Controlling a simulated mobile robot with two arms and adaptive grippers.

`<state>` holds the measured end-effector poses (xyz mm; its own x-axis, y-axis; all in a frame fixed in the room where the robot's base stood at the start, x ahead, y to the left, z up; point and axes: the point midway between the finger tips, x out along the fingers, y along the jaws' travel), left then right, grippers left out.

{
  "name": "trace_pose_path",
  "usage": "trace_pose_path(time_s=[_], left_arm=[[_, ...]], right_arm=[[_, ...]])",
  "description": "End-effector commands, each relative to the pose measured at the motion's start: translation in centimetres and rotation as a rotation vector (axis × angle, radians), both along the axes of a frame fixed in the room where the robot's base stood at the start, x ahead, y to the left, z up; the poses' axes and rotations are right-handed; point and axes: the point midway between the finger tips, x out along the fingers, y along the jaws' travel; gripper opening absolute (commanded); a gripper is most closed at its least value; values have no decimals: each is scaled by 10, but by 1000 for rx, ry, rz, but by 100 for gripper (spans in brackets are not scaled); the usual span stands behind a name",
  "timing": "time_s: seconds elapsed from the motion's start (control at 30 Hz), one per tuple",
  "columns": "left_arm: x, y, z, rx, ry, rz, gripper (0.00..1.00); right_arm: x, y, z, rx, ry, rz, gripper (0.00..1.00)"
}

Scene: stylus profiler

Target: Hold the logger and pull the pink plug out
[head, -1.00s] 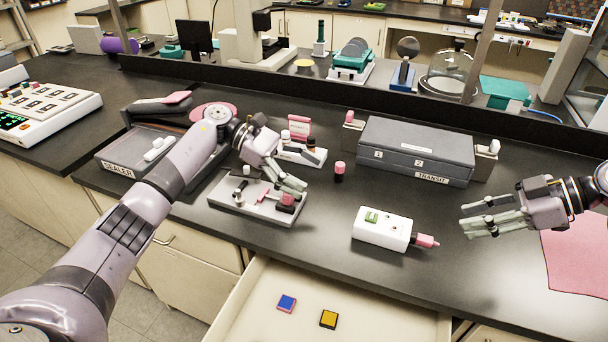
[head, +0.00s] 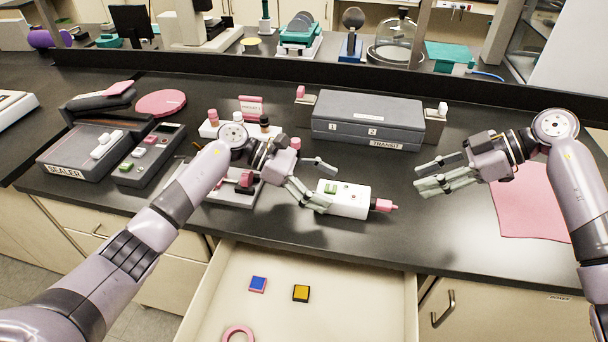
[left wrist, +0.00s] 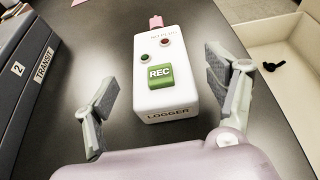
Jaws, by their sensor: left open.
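The white logger (head: 343,201) lies on the dark bench with a green REC label on top. It also shows in the left wrist view (left wrist: 163,95), between my spread fingers. The pink plug (head: 383,205) sits in the logger's right end; in the left wrist view the plug (left wrist: 156,22) is at the far end. My left gripper (head: 325,187) is open at the logger's left end, one finger on each side, with gaps visible in the wrist view. My right gripper (head: 418,178) is open and empty, to the right of the plug and apart from it.
A grey TRANSIT case (head: 368,120) stands behind the logger. An open drawer (head: 340,285) below the bench edge holds small coloured blocks and a pink ring. A pink mat (head: 525,205) lies at the right. A sealer (head: 80,150) stands at the left.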

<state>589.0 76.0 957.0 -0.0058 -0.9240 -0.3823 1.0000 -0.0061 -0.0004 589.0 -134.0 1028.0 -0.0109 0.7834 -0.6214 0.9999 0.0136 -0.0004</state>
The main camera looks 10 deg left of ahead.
Motion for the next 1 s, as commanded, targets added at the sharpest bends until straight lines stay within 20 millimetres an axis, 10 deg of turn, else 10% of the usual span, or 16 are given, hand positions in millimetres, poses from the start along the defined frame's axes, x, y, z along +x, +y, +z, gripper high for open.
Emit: trace_pose_path(time_s=[0.5, 1.0], left_arm=[[0, -17, -7, 1, 0, 0, 78], [0, -16, -7, 1, 0, 0, 45]], right_arm=[[0, 0, 0, 0, 0, 0, 33], [0, 0, 0, 0, 0, 0, 33]])
